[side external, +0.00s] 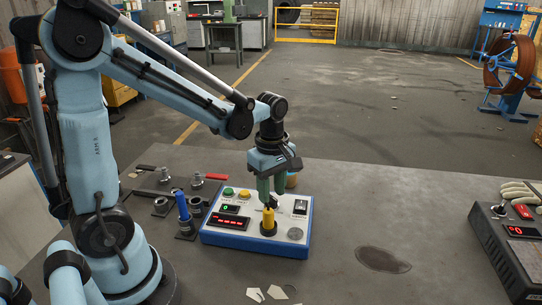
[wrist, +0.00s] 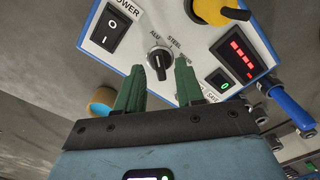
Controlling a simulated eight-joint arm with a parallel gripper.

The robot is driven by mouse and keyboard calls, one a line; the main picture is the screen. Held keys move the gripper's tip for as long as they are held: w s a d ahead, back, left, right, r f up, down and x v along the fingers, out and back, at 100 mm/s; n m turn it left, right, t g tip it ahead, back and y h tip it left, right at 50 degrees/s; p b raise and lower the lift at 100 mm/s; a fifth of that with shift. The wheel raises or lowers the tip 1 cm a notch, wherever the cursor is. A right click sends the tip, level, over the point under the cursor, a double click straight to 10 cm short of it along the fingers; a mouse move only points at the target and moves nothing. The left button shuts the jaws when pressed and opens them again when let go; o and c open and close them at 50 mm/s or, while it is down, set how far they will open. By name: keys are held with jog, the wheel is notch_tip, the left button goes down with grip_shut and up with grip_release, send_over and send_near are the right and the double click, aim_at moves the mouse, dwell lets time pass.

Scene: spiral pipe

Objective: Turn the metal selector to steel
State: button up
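The metal selector (wrist: 159,60) is a small black rotary knob on the white panel of a blue-edged control box (side external: 290,247). In the side view my gripper (side external: 270,192) points down over the box, and the selector is largely hidden there.
A yellow handle on a black base (side external: 268,219) stands close in front of my gripper. The box also has a power switch (wrist: 115,32) and a red display (wrist: 242,55). A blue-handled tool (side external: 183,208) and metal fittings lie left.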

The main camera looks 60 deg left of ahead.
jog(key=shift+f, duration=0.5)
jog(key=shift+c, duration=0.4)
grip_shut()
jog(key=shift+m, duration=0.3)
jog(key=m, duration=0.9)
dwell(0.4)
